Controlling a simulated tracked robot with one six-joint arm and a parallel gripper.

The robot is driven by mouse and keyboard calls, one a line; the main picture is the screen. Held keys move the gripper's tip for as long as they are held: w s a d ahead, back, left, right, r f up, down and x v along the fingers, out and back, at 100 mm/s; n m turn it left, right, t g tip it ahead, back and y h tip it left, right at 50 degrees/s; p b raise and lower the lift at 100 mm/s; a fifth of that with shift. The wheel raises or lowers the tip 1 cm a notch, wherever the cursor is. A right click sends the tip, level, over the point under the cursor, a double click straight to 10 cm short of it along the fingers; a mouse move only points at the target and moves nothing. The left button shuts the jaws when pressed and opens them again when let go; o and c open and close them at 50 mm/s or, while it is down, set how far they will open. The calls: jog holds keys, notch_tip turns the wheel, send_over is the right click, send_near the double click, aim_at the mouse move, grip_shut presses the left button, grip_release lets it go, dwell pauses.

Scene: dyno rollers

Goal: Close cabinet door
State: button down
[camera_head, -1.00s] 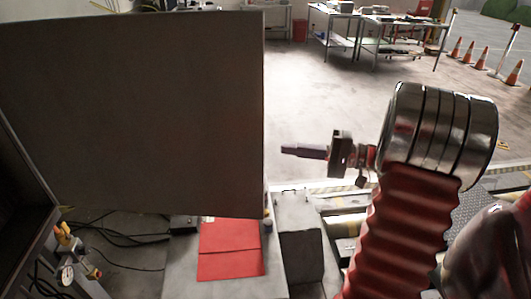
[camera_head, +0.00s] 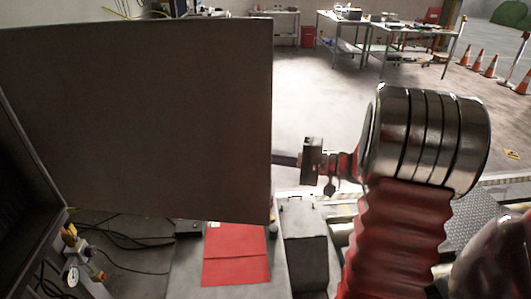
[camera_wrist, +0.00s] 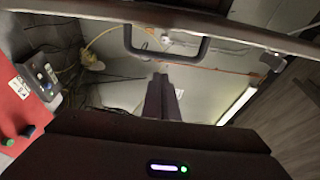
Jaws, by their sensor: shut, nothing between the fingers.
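The cabinet door (camera_head: 140,115) is a large flat dark grey panel. It stands open across the left half of the head view, with the dark cabinet interior (camera_head: 25,190) at its left. My gripper (camera_head: 282,160) is at the door's free right edge; its fingertips reach that edge and may be partly hidden behind it. I cannot tell whether they touch. In the wrist view my gripper (camera_wrist: 163,98) shows its dark fingers together and empty, pointing towards a black bar handle (camera_wrist: 205,48) below a dark panel edge that crosses the top.
A red sheet (camera_head: 235,255) lies on a grey surface below the door. Cables (camera_head: 130,245) and a gauge (camera_head: 72,275) are at lower left. Work tables (camera_head: 375,40) and orange cones (camera_head: 490,65) stand far back, with open floor before them.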

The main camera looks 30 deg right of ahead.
jog(key=shift+s+a, duration=0.35)
jog(key=shift+s, duration=0.5)
